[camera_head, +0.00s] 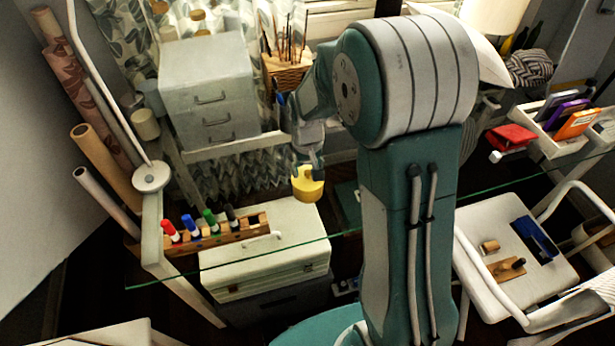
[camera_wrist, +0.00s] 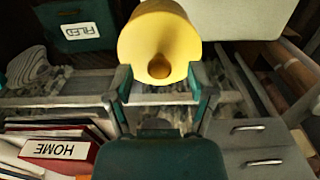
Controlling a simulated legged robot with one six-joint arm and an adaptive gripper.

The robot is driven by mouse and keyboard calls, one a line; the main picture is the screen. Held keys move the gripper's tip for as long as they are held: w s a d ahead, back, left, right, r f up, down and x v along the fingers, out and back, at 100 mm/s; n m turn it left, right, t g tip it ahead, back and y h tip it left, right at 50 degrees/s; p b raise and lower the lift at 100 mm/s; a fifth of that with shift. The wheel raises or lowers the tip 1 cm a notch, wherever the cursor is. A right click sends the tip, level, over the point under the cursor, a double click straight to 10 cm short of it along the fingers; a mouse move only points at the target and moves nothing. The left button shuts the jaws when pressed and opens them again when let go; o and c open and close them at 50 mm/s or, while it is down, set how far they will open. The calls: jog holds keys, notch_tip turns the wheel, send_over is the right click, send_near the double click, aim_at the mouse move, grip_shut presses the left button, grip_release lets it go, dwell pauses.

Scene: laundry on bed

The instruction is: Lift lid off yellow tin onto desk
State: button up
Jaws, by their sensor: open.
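The yellow tin (camera_head: 307,186) stands on the glass desk (camera_head: 345,231), above the white case as seen in the head view. In the wrist view its round yellow lid (camera_wrist: 150,35) faces the camera, with a darker knob (camera_wrist: 159,67) near the lower edge. My gripper (camera_head: 308,164) is just over the tin in the head view. In the wrist view my gripper (camera_wrist: 160,80) is open, its two fingers apart on either side of the knob. I cannot tell whether a finger touches the lid. The tin's lower side is hidden in the wrist view.
A wooden rack with several markers (camera_head: 215,236) stands left of the tin. A grey drawer unit (camera_head: 208,95) and a wooden holder with sticks (camera_head: 287,76) stand behind. The white case (camera_head: 268,250) shows below the glass. My arm hides the desk's middle right.

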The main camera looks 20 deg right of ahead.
jog(key=shift+f, duration=0.65)
grip_shut()
